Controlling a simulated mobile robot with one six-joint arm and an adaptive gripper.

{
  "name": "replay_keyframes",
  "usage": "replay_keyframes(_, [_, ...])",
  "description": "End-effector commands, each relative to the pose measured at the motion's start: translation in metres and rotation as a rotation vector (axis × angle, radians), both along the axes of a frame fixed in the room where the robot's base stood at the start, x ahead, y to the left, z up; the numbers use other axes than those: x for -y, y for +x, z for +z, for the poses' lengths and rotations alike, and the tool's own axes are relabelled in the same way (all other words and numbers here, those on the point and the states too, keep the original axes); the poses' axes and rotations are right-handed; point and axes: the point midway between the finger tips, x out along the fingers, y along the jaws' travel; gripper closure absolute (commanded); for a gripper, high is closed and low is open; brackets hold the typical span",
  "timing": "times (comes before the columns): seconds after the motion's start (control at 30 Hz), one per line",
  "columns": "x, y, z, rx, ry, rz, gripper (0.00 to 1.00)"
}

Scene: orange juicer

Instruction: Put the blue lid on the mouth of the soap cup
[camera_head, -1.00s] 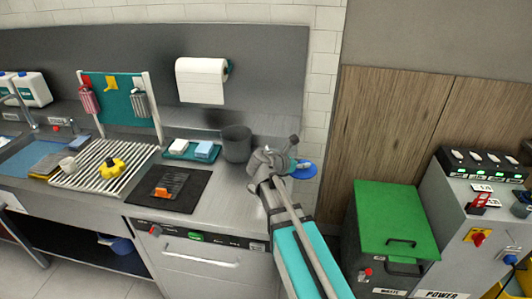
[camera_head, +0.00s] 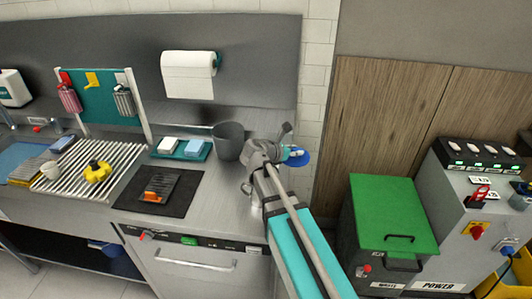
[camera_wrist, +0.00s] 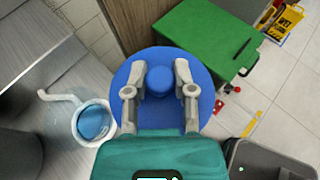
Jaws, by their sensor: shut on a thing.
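The blue lid (camera_wrist: 160,82) is a wide round disc with a knob in its middle. My gripper (camera_wrist: 161,73) is shut on that knob, one finger on each side. In the head view the lid (camera_head: 299,160) hangs beside the counter's right end, right of my wrist. The soap cup (camera_wrist: 93,122) is white with a curved handle and blue content. Its mouth is uncovered, and it stands on the counter left of the lid in the wrist view, apart from it. In the head view my arm hides most or all of the cup.
A dark grey bin (camera_head: 229,141) stands on the counter (camera_head: 218,192) just left of my wrist. A teal tray (camera_head: 181,153) with sponges and a black mat (camera_head: 158,205) lie farther left. A green-lidded waste box (camera_head: 392,212) stands on the floor to the right.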

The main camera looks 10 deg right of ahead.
Motion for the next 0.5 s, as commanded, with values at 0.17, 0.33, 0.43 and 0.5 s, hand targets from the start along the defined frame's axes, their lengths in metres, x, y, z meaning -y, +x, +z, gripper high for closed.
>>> replay_keyframes(0.17, [-0.005, 0.001, 0.001, 0.0, 0.0, 0.008, 1.0])
replay_keyframes(0.33, [-0.014, 0.0, 0.008, 0.0, 0.0, 0.011, 1.0])
replay_keyframes(0.43, [-0.025, -0.001, 0.018, -0.001, 0.001, 0.012, 1.0])
replay_keyframes(0.5, [-0.035, -0.002, 0.026, -0.001, 0.0, 0.013, 1.0])
